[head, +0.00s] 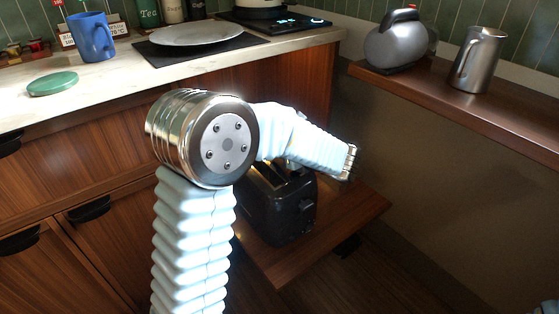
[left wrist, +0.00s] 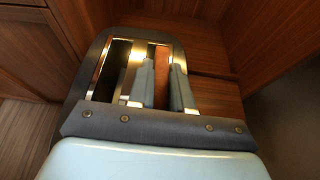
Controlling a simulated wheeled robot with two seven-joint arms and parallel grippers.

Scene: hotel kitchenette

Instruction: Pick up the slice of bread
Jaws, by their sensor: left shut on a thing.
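The slice of bread (left wrist: 162,56) shows as a narrow brown strip in the right slot of the black toaster (left wrist: 98,50) in the left wrist view. My left gripper (left wrist: 162,70) points down into that slot. Its two fingers are on either side of the slice, shut on it. The left slot looks dark and empty. In the head view the toaster (head: 283,215) stands on a low wooden shelf, and my left arm hides part of its top. The bread and fingertips cannot be made out there. My right gripper is not in view.
The counter at the left holds a blue mug (head: 92,37), a green lid-like disc (head: 52,83) and a grey plate (head: 196,34) on a dark mat. A kettle (head: 397,42) and a metal pitcher (head: 478,60) stand on the right ledge. The low shelf (head: 345,207) is bare right of the toaster.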

